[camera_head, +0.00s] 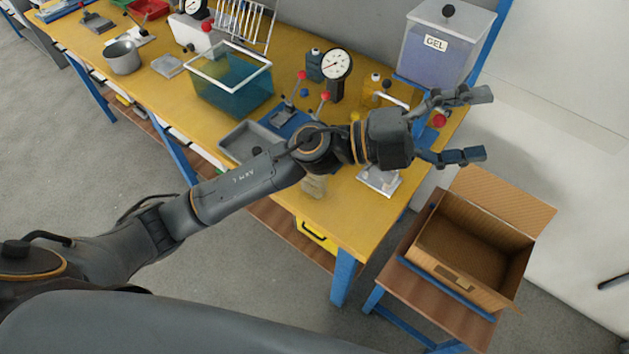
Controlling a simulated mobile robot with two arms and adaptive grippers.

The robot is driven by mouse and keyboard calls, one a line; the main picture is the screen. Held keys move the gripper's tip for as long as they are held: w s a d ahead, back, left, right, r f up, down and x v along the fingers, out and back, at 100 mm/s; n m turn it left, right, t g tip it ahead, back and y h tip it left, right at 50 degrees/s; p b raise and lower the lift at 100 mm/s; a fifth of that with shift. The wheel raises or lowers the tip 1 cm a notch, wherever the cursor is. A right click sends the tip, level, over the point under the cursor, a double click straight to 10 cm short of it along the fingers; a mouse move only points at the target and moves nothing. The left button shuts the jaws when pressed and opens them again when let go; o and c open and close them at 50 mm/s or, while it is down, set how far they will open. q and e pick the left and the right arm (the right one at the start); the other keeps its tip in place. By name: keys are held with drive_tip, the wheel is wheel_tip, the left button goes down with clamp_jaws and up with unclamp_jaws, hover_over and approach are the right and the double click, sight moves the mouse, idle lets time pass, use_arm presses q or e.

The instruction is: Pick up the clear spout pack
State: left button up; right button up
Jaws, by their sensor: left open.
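My left gripper (478,126) is open and empty. It reaches past the right end of the yellow table, with its two fingers spread apart and pointing right. A small pale, partly clear item (380,180) lies on the table just below the gripper's wrist. It may be the clear spout pack, but it is too small and partly covered to tell. Another small pale item (314,187) shows below my left forearm at the table's front edge, partly hidden by the arm. My right gripper is not in view.
The yellow table (340,228) holds a teal-liquid tank (232,92), a grey tray (238,142), a dial gauge (337,64) and red-knobbed levers. A clear GEL bin (440,62) stands at the back right. An open cardboard box (440,235) sits on a low stand at right.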

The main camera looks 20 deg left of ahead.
use_arm(q)
wheel_tip(320, 180, down, 4)
drive_tip(key=s+d+r+m+g+y, duration=0.1)
drive_tip(key=s+m+g+y, duration=0.1)
drive_tip(key=m+g, duration=0.25)
drive_tip(key=m+y, duration=0.3)
drive_tip(key=y, duration=1.6)
approach(314, 176)
drive_tip(key=shift+w+a+n, duration=0.15)
drive_tip(key=shift+w+a, duration=0.15)
drive_tip(key=shift+w, duration=0.3)
drive_tip(key=shift+w+a+n, duration=0.1)
drive_tip(key=shift+w+a, duration=0.2)
drive_tip(key=shift+w, duration=0.3)
wheel_tip(314, 176, down, 8)
drive_tip(key=shift+r+p, duration=0.1)
drive_tip(key=shift+p, duration=0.8)
drive_tip(key=f, duration=0.1)
drive_tip(key=f+p, duration=0.1)
drive_tip(key=f, duration=0.1)
drive_tip(key=f+p, duration=0.1)
drive_tip(key=shift+s+d+f, duration=0.15)
drive_tip(key=shift+d+f, duration=0.15)
drive_tip(key=shift+f, duration=0.55)
drive_tip(key=c, duration=1.3)
